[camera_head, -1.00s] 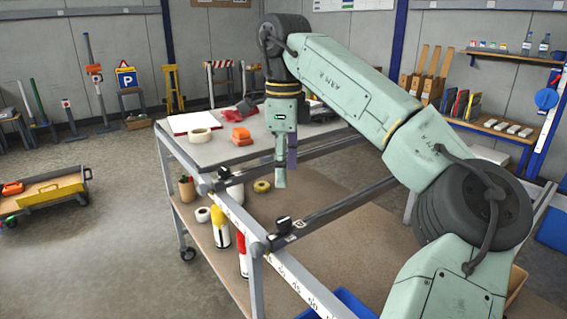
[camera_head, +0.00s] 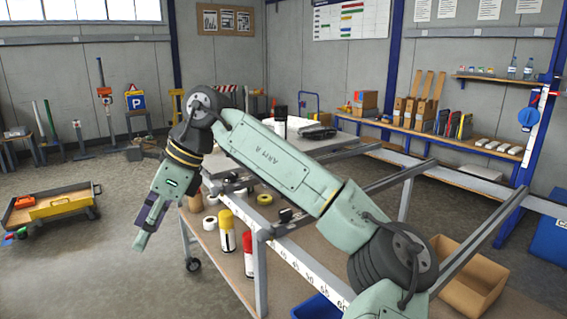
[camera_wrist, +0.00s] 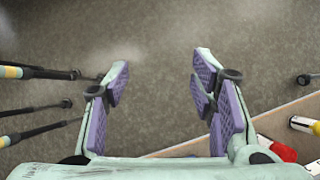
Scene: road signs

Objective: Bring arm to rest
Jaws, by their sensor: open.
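My gripper (camera_head: 146,222) hangs at the left of the workbench in the head view, pointing down past the bench's near left edge. In the wrist view my gripper (camera_wrist: 163,90) has its purple-padded fingers spread apart, with only bare grey floor between them. It holds nothing. My arm reaches from the lower right up to an elbow and down to the wrist.
The bench's lower shelf (camera_head: 300,285) carries a yellow-topped spray can (camera_head: 227,232), a red one (camera_head: 248,255) and tape rolls. An orange-brown bin (camera_head: 465,280) is at right. Floor between cart and bench is clear.

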